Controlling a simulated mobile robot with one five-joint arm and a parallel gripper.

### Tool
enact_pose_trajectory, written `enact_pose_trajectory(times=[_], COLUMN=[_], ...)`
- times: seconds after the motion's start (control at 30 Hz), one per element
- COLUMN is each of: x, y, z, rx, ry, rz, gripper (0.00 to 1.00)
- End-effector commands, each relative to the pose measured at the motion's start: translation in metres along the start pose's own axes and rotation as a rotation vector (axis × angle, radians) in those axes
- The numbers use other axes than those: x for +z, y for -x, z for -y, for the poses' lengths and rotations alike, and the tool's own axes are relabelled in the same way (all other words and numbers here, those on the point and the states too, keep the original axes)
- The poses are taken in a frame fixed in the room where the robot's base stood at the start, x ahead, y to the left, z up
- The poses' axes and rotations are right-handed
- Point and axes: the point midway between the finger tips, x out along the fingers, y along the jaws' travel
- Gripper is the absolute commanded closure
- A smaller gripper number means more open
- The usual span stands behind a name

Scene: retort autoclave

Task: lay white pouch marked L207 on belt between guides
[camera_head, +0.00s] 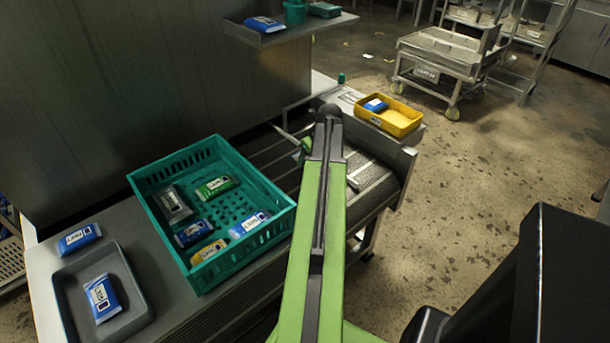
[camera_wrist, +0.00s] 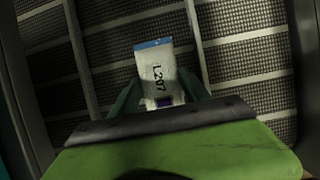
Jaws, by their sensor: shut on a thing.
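The white pouch marked L207 (camera_wrist: 156,63) has a blue top edge and a dark square near its lower end. In the wrist view my gripper (camera_wrist: 158,88) is shut on its lower part, one finger at each side. The pouch lies lengthwise between two guides (camera_wrist: 80,55), over the dark mesh belt (camera_wrist: 245,62). I cannot tell whether it touches the belt. In the head view the belt (camera_head: 376,186) shows beside my green arm, which hides the pouch. A bit of my gripper (camera_head: 305,146) shows left of the arm.
A teal crate (camera_head: 146,186) with several pouches stands left of my arm. A grey tray (camera_head: 66,308) holds a blue pouch, with another blue pouch (camera_head: 79,238) beside it. A yellow tray (camera_head: 402,122) stands beyond the belt. A shelf (camera_head: 262,38) hangs above. Carts stand behind.

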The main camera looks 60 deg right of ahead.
Motion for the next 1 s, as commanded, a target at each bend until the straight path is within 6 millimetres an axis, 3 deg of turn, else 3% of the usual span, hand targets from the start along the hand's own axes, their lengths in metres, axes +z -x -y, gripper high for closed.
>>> enact_pose_trajectory(times=[0.03,0.27,0.5,0.9,0.93,1.0], x=[0.002,0.004,-0.011,-0.012,-0.011,-0.011], y=[-0.008,-0.012,-0.049,-0.05,-0.049,-0.049], z=[-0.005,-0.009,-0.009,-0.009,-0.009,-0.009], rx=[0.0,0.0,0.0,0.001,0.001,0.001], ry=[0.002,0.001,0.001,0.002,0.002,0.003], rz=[0.0,0.0,0.0,0.0,-0.001,-0.001], gripper=[0.89,0.89,0.89,0.89,0.44,0.34])
